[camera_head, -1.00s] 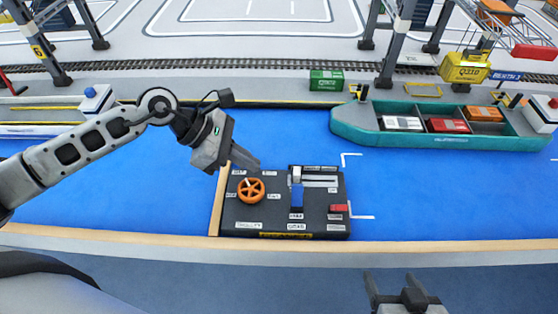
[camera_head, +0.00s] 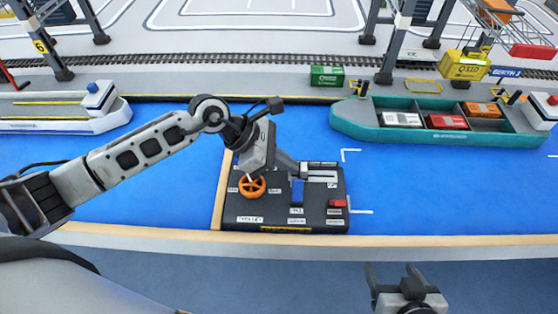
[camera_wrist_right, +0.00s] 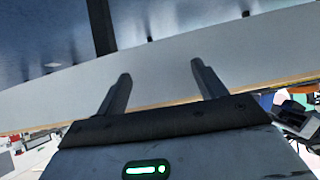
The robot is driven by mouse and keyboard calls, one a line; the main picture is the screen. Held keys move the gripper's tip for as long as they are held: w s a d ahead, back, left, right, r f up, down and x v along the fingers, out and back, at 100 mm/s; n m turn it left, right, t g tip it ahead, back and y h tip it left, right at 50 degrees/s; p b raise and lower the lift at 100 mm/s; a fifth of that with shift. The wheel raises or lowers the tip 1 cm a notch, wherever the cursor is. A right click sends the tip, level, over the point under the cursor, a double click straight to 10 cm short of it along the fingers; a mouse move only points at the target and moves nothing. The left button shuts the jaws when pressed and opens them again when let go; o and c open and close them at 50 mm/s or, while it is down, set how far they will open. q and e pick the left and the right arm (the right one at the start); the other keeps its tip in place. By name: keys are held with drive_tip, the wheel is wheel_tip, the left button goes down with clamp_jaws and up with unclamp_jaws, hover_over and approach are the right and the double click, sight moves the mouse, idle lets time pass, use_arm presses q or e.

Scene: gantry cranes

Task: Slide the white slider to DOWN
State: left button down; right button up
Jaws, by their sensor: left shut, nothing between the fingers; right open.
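The dark control panel (camera_head: 265,210) lies at the near edge of the blue water surface. The light slot (camera_head: 322,172) of the slider shows at the panel's top right.
On the panel are an orange wheel (camera_head: 252,187) just below my left gripper, a blue lever (camera_head: 297,189) and a red block (camera_head: 337,203). A teal ship (camera_head: 355,128) floats behind to the right. The water right of the panel is clear.

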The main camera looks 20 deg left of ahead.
use_arm(q)
drive_tip(key=d, duration=0.1)
drive_tip(key=w+d, duration=0.1)
drive_tip(key=d, duration=0.1)
drive_tip(key=d+b, duration=0.1)
drive_tip(key=d, duration=0.1)
drive_tip(key=shift+w+d, duration=0.2)
drive_tip(key=shift+w, duration=0.1)
drive_tip(key=shift+d+r, duration=0.1)
drive_tip(key=shift+d, duration=0.25)
drive_tip(key=shift+a, duration=0.3)
drive_tip(key=a, duration=0.1)
drive_tip(key=s+a, duration=0.1)
drive_tip(key=a, duration=0.1)
drive_tip(key=a+b, duration=0.1)
drive_tip(key=a, duration=0.1)
drive_tip(key=shift+s+r, duration=0.15)
drive_tip(key=shift+r, duration=0.15)
drive_tip(key=b+v, duration=0.1)
drive_tip(key=v, duration=0.7)
drive_tip(key=shift+r, duration=0.3)
drive_tip(key=shift+s+a, duration=0.1)
idle(1.3)
